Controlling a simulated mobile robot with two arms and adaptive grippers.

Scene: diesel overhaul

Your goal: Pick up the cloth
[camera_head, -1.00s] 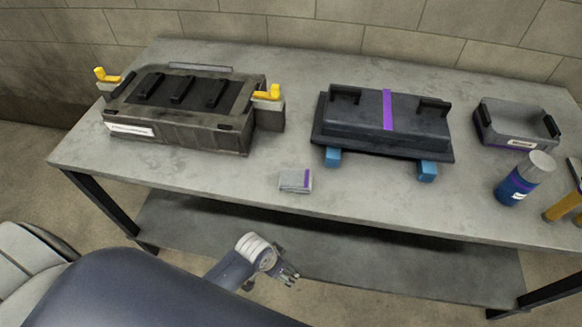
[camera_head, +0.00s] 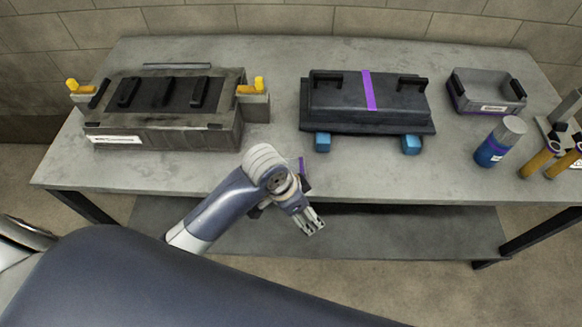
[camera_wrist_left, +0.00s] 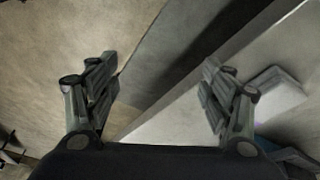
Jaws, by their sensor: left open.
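The cloth is a small folded grey piece with a purple stripe, near the table's front edge. In the head view my left arm hides most of it, and only a bit of its purple stripe (camera_head: 301,164) shows. In the left wrist view the cloth (camera_wrist_left: 276,92) lies at the right, outside and beyond the right finger. My left gripper (camera_head: 313,222) is open and empty, in front of the table's front edge and apart from the cloth. Its spread fingers also show in the left wrist view (camera_wrist_left: 158,78). My right gripper is not in view.
The grey table (camera_head: 270,62) holds a large dark cover (camera_head: 165,110) at left and a black cover with a purple stripe (camera_head: 345,95) on blue blocks. At right are a grey bin (camera_head: 486,92), a blue bottle (camera_head: 498,142) and yellow-handled tools (camera_head: 540,160). A lower shelf (camera_head: 410,230) sits below.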

